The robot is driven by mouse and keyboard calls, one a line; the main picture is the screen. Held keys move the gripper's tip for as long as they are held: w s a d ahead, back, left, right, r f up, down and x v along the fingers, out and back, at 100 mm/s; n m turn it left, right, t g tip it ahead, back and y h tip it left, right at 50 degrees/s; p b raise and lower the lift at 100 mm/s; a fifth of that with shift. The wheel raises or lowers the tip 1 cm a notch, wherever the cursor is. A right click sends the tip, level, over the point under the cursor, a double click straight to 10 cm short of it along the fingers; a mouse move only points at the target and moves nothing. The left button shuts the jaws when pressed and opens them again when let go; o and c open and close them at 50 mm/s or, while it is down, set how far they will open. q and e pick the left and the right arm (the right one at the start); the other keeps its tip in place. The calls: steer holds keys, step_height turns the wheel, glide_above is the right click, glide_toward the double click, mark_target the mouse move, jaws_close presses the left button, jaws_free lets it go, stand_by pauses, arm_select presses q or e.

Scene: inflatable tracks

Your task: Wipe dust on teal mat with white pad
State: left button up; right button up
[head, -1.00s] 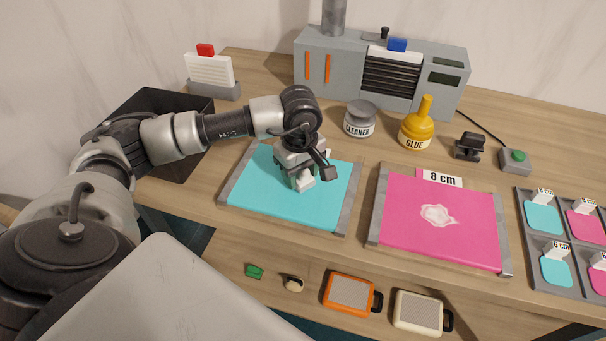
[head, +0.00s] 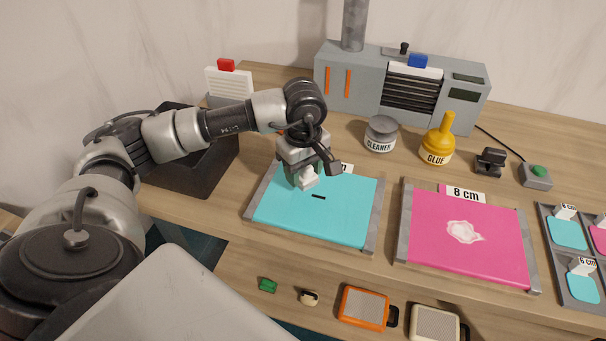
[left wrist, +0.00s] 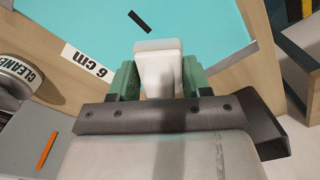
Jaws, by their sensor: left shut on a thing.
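The teal mat (head: 330,220) lies on the table between grey side bars; it also fills the top of the left wrist view (left wrist: 85,25). A short black mark (head: 319,197) shows on it; the rest of its visible surface looks plain teal. My left gripper (head: 304,172) is over the mat's back left part, shut on the white pad (head: 307,179). In the left wrist view the pad (left wrist: 158,62) sits between the green fingers. I cannot tell whether the pad touches the mat. The gripper hides part of the mat's back edge. My right gripper is not in view.
A pink mat (head: 465,255) with a white smear lies to the right. The cleaner jar (head: 381,135), yellow glue bottle (head: 438,140) and grey machine (head: 350,95) stand behind. A black bin (head: 195,165) is left, under my arm. Orange (head: 364,308) and cream (head: 433,325) pads lie in front, lower.

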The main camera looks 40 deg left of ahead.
arm_select(q)
steer(key=r, duration=0.1)
steer(key=r+p, duration=0.1)
steer(key=shift+a+r, duration=0.2)
steer(key=shift+r, duration=0.1)
steer(key=shift+d+r+p, duration=0.1)
steer(key=shift+r+p, duration=0.35)
steer(key=shift+r, duration=0.25)
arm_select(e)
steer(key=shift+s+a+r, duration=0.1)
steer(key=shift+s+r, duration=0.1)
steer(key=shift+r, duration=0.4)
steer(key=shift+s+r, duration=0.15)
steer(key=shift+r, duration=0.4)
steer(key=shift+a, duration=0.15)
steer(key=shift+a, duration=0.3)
